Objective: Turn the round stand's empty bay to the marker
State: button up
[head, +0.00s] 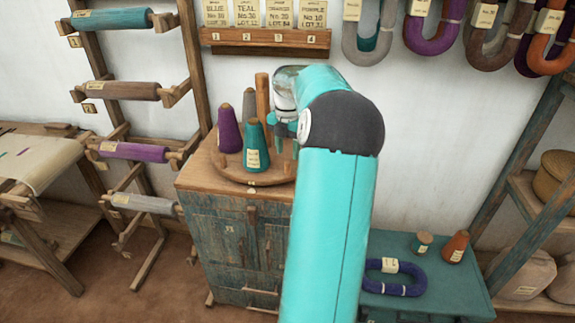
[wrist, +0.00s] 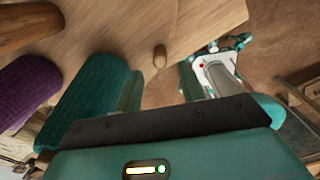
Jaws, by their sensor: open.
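The round stand (head: 226,170) is a wooden disc on top of a worn blue-grey cabinet. My gripper (head: 284,143) is open at the disc's right side, beside the teal cone. In the wrist view, a short wooden peg (wrist: 160,56) shows beyond the open fingers (wrist: 160,90), with the teal cone (wrist: 85,100) to their left. My arm hides the disc's right part.
The cabinet (head: 230,235) bears the stand. A wall rail (head: 265,40) with labelled cards is behind, and a rack of spools (head: 130,90) stands left.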

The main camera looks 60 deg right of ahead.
aim_at(288, 162)
notch_tip(288, 162, down, 6)
jog(key=shift+f, duration=0.15)
grip_shut()
